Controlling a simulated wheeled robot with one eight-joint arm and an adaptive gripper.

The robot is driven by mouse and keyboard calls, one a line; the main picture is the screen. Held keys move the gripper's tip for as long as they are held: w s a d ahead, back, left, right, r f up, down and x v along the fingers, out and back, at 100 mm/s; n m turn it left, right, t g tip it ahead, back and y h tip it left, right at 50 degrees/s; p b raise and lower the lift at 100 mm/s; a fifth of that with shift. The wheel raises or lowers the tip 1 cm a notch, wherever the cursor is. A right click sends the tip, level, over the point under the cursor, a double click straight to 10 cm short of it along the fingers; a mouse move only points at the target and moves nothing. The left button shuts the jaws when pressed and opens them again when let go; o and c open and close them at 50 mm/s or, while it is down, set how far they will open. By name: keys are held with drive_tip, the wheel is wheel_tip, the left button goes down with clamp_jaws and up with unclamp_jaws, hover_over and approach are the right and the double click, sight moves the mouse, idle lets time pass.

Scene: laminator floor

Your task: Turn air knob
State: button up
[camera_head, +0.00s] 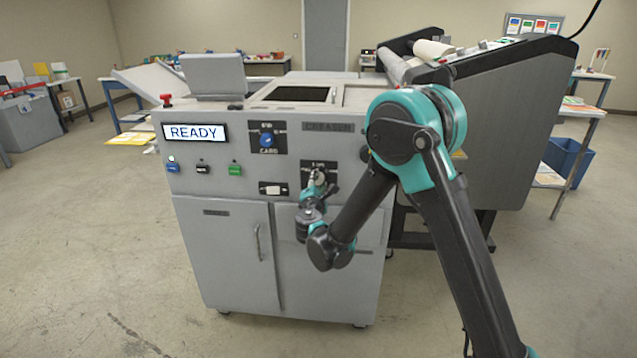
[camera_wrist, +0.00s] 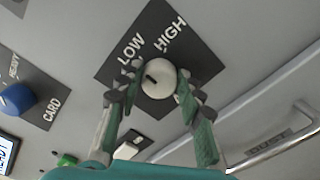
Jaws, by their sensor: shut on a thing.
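The air knob (camera_wrist: 159,77) is round and white, on a black plate (camera_wrist: 131,47) marked LOW and HIGH in the wrist view. Its dark pointer mark lies on the side toward LOW. My gripper (camera_wrist: 158,87) has one green-and-grey finger on each side of the knob and is shut on it. In the head view, my gripper (camera_head: 317,184) is at the knob's plate on the front right of the grey creaser machine (camera_head: 225,250). The knob is largely hidden there by the gripper.
A blue CARD knob (camera_head: 266,140) sits above and left, also visible in the wrist view (camera_wrist: 17,98). A READY display (camera_head: 195,132) and blue, black and green buttons (camera_head: 235,170) are further left. A cabinet door handle (camera_head: 257,243) is below. A large dark machine (camera_head: 500,120) stands right.

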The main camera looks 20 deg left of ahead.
drive_tip(key=o, duration=1.1)
drive_tip(key=shift+o, duration=0.2)
drive_tip(key=shift+s, duration=0.1)
drive_tip(key=v, duration=1.1)
drive_tip(key=shift+s, duration=0.4)
